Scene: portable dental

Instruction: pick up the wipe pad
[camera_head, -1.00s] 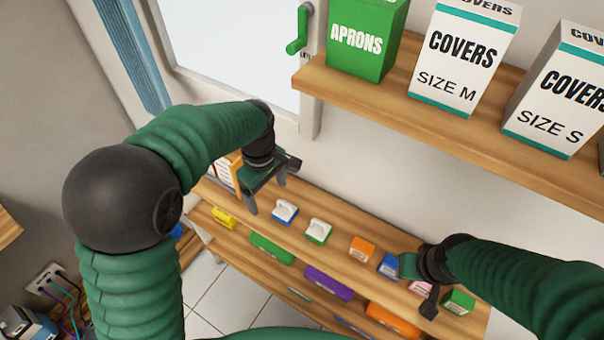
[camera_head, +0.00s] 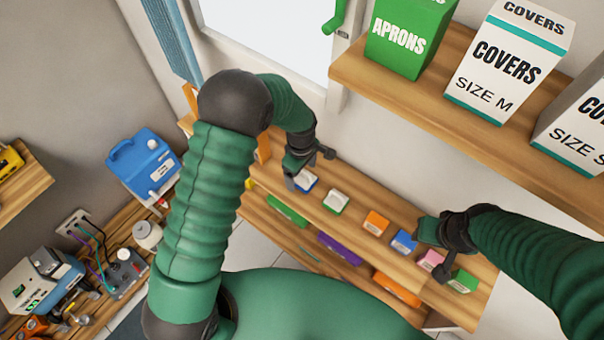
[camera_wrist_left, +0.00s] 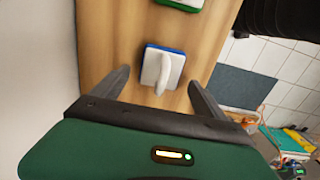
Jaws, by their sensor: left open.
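A small white pad with a raised loop handle on a blue base (camera_head: 309,182), seemingly the wipe pad, lies on the wooden shelf below the window. In the left wrist view the blue-based pad (camera_wrist_left: 163,68) lies ahead of and between the fingertips, apart from both. My left gripper (camera_head: 301,172) is open and empty just above it and partly hides it; its spread fingers show in the left wrist view (camera_wrist_left: 158,86). A similar white pad on a green base (camera_head: 336,201) lies to its right. My right gripper (camera_head: 436,248) is over the shelf's right part, its jaws unclear.
Orange (camera_head: 376,223), blue (camera_head: 404,241), pink (camera_head: 431,259) and green (camera_head: 463,281) boxes line the shelf to the right. A lower shelf holds a purple box (camera_head: 339,247). An upper shelf (camera_head: 400,97) with aprons and covers boxes overhangs behind.

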